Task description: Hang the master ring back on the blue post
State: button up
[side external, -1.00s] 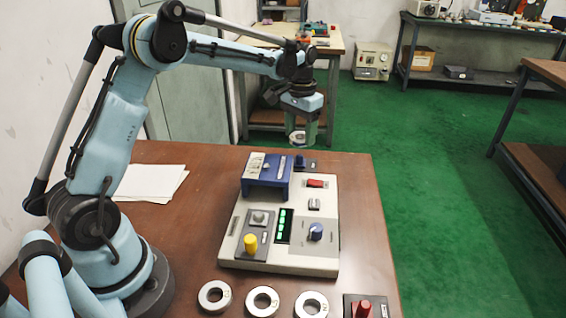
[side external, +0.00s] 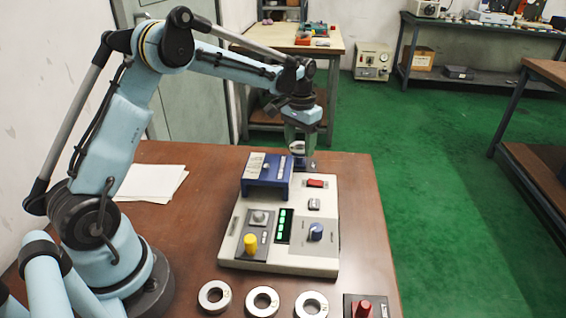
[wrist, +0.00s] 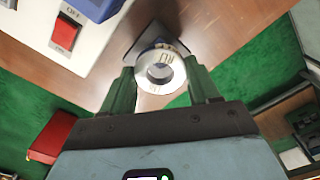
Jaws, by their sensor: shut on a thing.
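My gripper (side external: 302,140) is shut on the master ring (wrist: 177,79), a silvery ring with dark markings, held between two green fingers in the wrist view. In the side view the ring (side external: 298,147) is low between the fingers, at the far end of the table. The blue post is mostly hidden behind the ring and fingers. I cannot tell whether the post is inside the ring's hole.
The cream gauge box (side external: 280,260) with a blue bridge (side external: 266,178), yellow knob (side external: 250,243) and red switch (side external: 315,183) stands close by. Several steel rings (side external: 262,301) lie at the near edge beside a red post (side external: 363,308). White paper (side external: 150,182) lies left.

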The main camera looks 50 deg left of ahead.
aim_at(299, 152)
jog(key=shift+f, duration=0.3)
dwell(0.4)
jog(key=shift+f, duration=0.3)
jog(key=shift+f, duration=1.15)
dwell(1.0)
jog(key=o, duration=1.4)
jog(key=shift+r, duration=0.1)
jog(key=shift+r, duration=3.65)
